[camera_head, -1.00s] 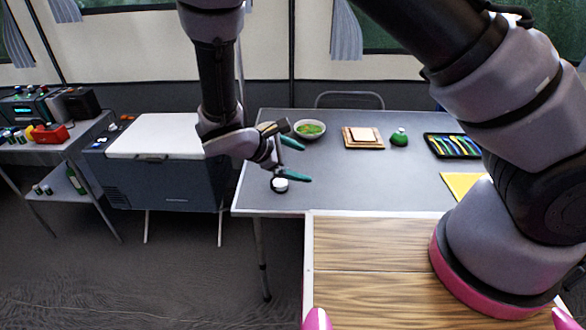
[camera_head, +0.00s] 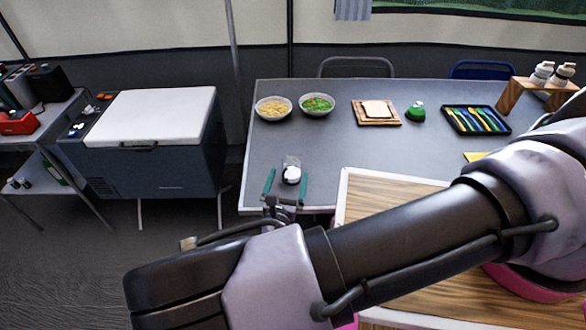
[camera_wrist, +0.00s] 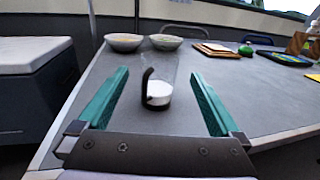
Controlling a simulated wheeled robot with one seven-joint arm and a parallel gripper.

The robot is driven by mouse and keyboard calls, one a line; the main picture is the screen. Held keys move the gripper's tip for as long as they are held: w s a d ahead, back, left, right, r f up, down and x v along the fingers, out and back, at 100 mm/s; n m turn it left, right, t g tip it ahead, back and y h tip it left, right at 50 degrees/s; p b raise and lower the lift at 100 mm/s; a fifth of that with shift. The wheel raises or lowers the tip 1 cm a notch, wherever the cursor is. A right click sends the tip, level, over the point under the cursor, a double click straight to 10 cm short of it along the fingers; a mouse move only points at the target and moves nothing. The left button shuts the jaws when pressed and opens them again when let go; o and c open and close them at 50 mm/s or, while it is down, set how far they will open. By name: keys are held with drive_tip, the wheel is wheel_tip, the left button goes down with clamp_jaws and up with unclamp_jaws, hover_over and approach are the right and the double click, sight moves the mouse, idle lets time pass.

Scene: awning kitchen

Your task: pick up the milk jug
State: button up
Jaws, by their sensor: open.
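The milk jug (camera_wrist: 159,92) is a clear vessel with white milk at its bottom and a black handle on its left side. It stands upright on the grey table near the front left edge; in the head view it (camera_head: 292,173) shows from above. My gripper (camera_head: 287,184) is open and level, its two green fingers pointing toward the jug. In the wrist view the gripper (camera_wrist: 158,95) has one finger on each side of the jug, with room on both sides. I cannot tell how deep the jug sits between the fingers.
Two bowls of food, pasta (camera_head: 273,108) and greens (camera_head: 316,105), stand behind the jug. A cooler (camera_head: 150,150) stands left of the table. The table around the jug is clear.

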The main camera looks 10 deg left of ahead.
sight(294, 155)
drive_tip(key=w, duration=0.9)
drive_tip(key=shift+a+r, duration=0.1)
drive_tip(key=shift+r, duration=0.05)
drive_tip(key=c, duration=1.5)
drive_tip(key=shift+c, duration=0.4)
drive_tip(key=shift+r, duration=0.2)
